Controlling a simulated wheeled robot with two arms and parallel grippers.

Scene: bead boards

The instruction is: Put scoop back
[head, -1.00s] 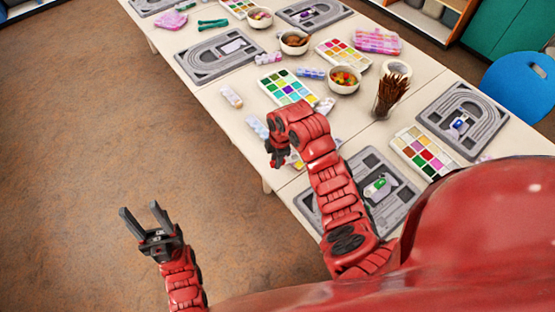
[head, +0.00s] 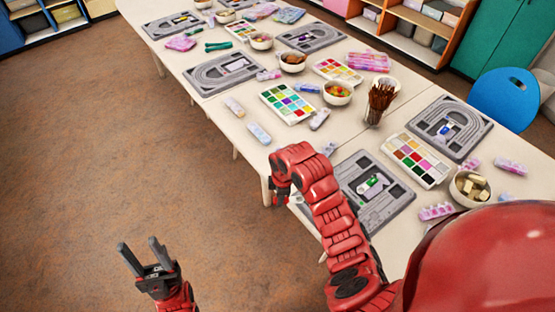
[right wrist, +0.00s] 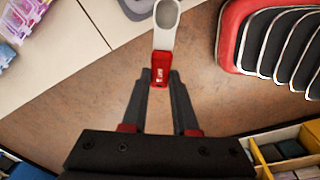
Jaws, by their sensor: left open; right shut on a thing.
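The scoop (right wrist: 165,45) has a red handle and a pale grey bowl. In the right wrist view its red handle is between the fingertips of my right gripper (right wrist: 160,76), with the bowl pointing away. In the head view my right gripper (head: 281,196) is by the table's front edge, beside the near bead board (head: 395,204); a small pale part shows next to it. That board holds a white-and-green piece (head: 371,187). My left gripper (head: 146,257) is open and empty over the floor, left of the table.
The table (head: 225,122) holds other grey bead boards (head: 484,133), bead boxes (head: 413,160), a bowl of colored beads (head: 338,93) and a holder of brown sticks (head: 379,103). A blue chair (head: 504,98) stands beyond. The floor at left is clear.

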